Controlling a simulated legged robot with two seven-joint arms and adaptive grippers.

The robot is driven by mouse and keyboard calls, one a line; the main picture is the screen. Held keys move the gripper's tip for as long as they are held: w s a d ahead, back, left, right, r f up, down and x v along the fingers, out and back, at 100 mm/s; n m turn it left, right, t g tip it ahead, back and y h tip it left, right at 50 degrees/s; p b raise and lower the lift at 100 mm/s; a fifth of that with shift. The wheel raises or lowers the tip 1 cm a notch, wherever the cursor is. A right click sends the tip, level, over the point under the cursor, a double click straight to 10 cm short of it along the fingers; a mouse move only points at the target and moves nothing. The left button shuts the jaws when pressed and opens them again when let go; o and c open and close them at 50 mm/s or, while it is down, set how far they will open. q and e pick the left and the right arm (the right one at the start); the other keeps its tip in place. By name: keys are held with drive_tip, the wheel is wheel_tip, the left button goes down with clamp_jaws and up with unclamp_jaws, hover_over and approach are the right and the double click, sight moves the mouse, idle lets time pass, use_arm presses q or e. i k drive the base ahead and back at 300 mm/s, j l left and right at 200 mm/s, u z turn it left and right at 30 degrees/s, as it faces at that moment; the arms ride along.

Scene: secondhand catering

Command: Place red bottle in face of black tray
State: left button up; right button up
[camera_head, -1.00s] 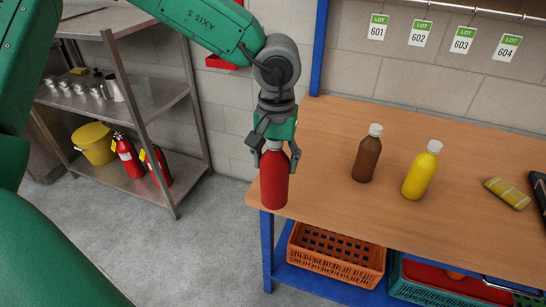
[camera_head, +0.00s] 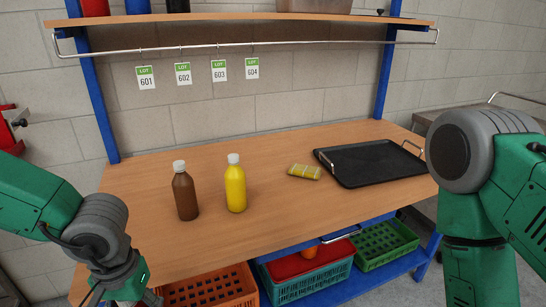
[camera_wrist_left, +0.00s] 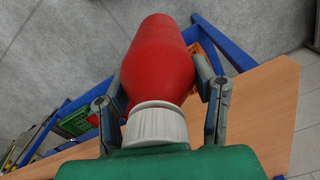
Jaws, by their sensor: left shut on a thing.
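The red bottle (camera_wrist_left: 158,62) with a white ribbed cap fills the middle of the left wrist view. My left gripper (camera_wrist_left: 162,82) is shut on it, one finger on each side near the cap end. In the head view my left gripper (camera_head: 122,294) is at the bottom left, below the table's front left corner, partly cut off. The bottle does not show there. The black tray (camera_head: 372,164) lies flat on the right part of the table, with metal handles at its ends. My right arm comes in at the right, but its gripper is out of view.
A brown bottle (camera_head: 185,194) and a yellow bottle (camera_head: 236,187) stand upright left of centre on the wooden table (camera_head: 290,212). A folded yellow cloth (camera_head: 304,171) lies beside the tray. Orange (camera_head: 208,287) and green (camera_head: 385,243) crates sit below. A rail with lot tags hangs behind.

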sight(383, 159)
drive_tip(key=i+l+z, duration=0.15)
drive_tip(key=l+z, duration=0.3)
drive_tip(key=i+l+z, duration=0.15)
drive_tip(key=z, duration=0.25)
drive_tip(key=i+l+z, duration=0.25)
drive_tip(key=z, duration=0.2)
